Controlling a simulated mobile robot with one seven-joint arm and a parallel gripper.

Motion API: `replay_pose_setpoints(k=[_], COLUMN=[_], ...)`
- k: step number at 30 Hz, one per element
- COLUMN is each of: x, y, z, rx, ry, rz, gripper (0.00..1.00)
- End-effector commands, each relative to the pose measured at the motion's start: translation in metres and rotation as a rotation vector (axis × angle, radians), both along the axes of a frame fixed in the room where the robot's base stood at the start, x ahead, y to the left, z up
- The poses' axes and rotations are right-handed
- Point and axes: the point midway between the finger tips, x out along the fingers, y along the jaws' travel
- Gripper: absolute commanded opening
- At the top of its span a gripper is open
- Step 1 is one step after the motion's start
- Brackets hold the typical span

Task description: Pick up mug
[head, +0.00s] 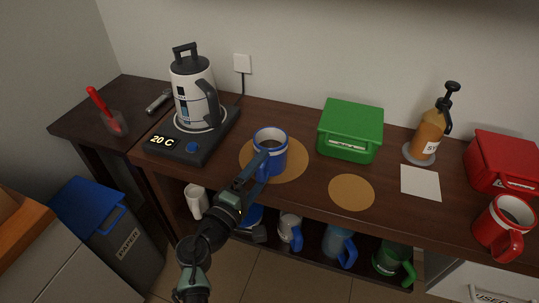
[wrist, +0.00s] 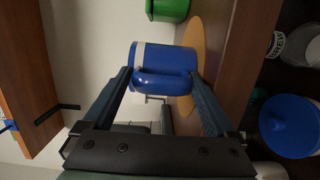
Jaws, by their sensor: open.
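A blue mug with a white band (head: 271,138) stands upright on a round tan mat (head: 299,160) near the middle of the counter. In the wrist view the mug (wrist: 170,58) lies ahead of my gripper (wrist: 165,76), with its blue handle toward the camera. My gripper (head: 263,167) reaches the mug's near side in the head view. Its fingers are open, one on each side of the handle, with gaps visible. I cannot tell whether a fingertip touches the mug's body.
A kettle (head: 193,93) on a black base (head: 178,147) stands left of the mug. A green box (head: 350,130) is to the right, and an empty tan mat (head: 351,192) lies in front of it. A red mug (head: 494,228) stands far right. Several mugs fill the shelf below.

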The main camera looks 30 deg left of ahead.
Motion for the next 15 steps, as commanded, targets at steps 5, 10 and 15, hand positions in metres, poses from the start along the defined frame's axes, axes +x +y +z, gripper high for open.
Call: replay_pose_setpoints(k=[5,10,15], x=[-0.0003,-0.0005,-0.0006], y=[-0.0001,0.0,0.0001], z=[0.0001,0.0002,0.0001], rx=[0.0,0.0,0.0], ry=[0.0,0.0,0.0], rz=[0.0,0.0,0.0], gripper=[0.82,0.52,0.21])
